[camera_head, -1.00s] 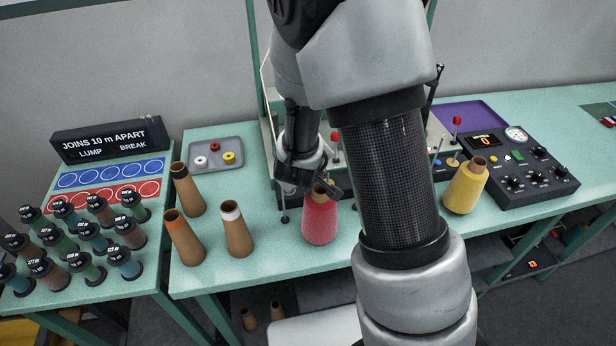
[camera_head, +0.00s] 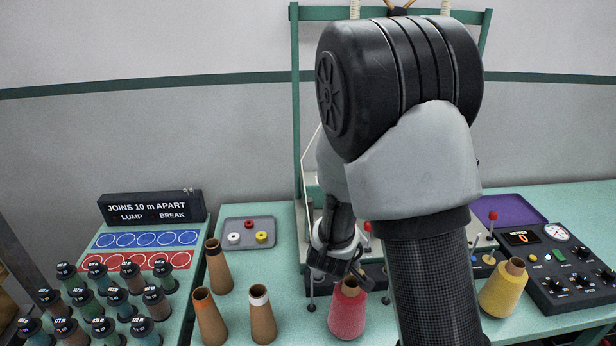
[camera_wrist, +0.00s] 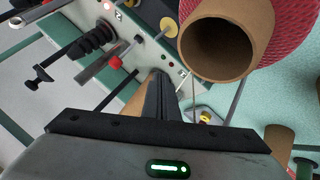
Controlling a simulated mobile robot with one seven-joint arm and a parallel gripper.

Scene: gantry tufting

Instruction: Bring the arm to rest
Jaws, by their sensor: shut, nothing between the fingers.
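My arm rises in front of the bench in the head view. My gripper (camera_head: 346,272) points down just above and behind the top of a red yarn cone (camera_head: 348,314). In the wrist view its dark fingers (camera_wrist: 160,88) are shut together with nothing between them. The red cone (camera_wrist: 298,40) is close by at upper right there, its brown tube mouth facing the camera. Whether the fingers touch the cone cannot be told.
A yellow cone (camera_head: 503,292) and a control box (camera_head: 565,268) stand right of my arm. Bare brown tubes (camera_head: 218,268) and a grey tray (camera_head: 250,233) stand left. Several dark-capped spools (camera_head: 110,300) fill the left table below a sign (camera_head: 150,207). A green frame (camera_head: 297,110) rises behind my arm.

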